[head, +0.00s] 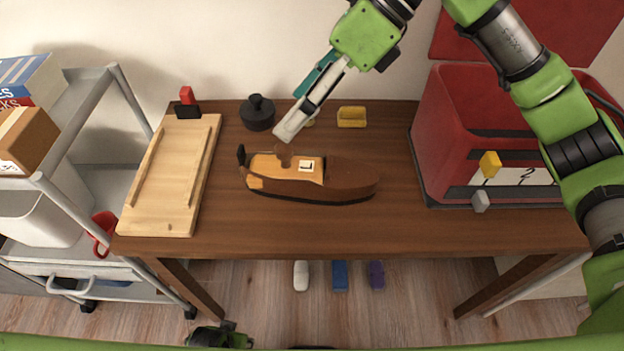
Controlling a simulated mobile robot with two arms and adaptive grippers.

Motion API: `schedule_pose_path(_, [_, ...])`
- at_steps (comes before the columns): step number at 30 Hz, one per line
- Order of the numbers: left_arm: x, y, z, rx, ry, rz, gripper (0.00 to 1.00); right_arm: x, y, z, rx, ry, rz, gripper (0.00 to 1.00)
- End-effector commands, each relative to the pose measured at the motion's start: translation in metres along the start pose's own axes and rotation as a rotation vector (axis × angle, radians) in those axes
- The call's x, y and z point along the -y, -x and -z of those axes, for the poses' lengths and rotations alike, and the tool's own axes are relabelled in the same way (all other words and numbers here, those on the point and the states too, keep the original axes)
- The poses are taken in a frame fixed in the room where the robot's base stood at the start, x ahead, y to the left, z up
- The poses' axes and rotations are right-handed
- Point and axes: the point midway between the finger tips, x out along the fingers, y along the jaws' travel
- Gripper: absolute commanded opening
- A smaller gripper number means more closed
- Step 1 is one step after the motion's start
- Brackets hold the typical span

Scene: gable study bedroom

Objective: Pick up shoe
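A brown shoe (345,180) lies near the middle of the wooden table, toe to the right. Its orange top holds a small white tile marked L, and a brown knob-like part stands up near the heel end. A dark upright piece is at its left end. My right gripper (290,130) reaches down from the upper right. Its pale fingertip is just above and behind the knob-like part in this view; I cannot tell whether they touch. One finger largely hides the other, so the opening between them is unclear. My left gripper's fingers are not visible.
A wooden board (172,180) lies at the table's left. Behind the shoe are a dark lidded pot (257,113) and a yellow block (352,117). A red box (465,115) stands at right. A grey cart (125,275) is at left. The table's front middle is clear.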

Motion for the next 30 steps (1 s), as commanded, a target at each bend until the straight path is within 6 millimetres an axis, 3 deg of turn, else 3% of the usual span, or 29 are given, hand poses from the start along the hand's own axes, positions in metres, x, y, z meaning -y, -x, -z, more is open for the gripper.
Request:
schedule_pose_path(4, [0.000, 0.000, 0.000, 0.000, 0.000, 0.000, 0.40, 0.019, -0.015, 0.048, -0.274, 0.083, 0.109, 0.82])
schedule_pose_path(10, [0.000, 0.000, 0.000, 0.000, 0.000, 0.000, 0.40, 0.041, -0.010, 0.097, -0.531, 0.142, 0.199, 0.82])
schedule_pose_path(17, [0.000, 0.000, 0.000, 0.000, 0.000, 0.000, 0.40, 0.052, -0.010, 0.121, -0.637, 0.158, 0.230, 0.82])
schedule_pose_path(24, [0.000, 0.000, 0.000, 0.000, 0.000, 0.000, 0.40, 0.063, -0.043, 0.145, -0.639, 0.159, 0.229, 0.82])
schedule_pose_path(30, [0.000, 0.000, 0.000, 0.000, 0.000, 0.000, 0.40, 0.068, -0.057, 0.154, -0.636, 0.159, 0.231, 0.82])
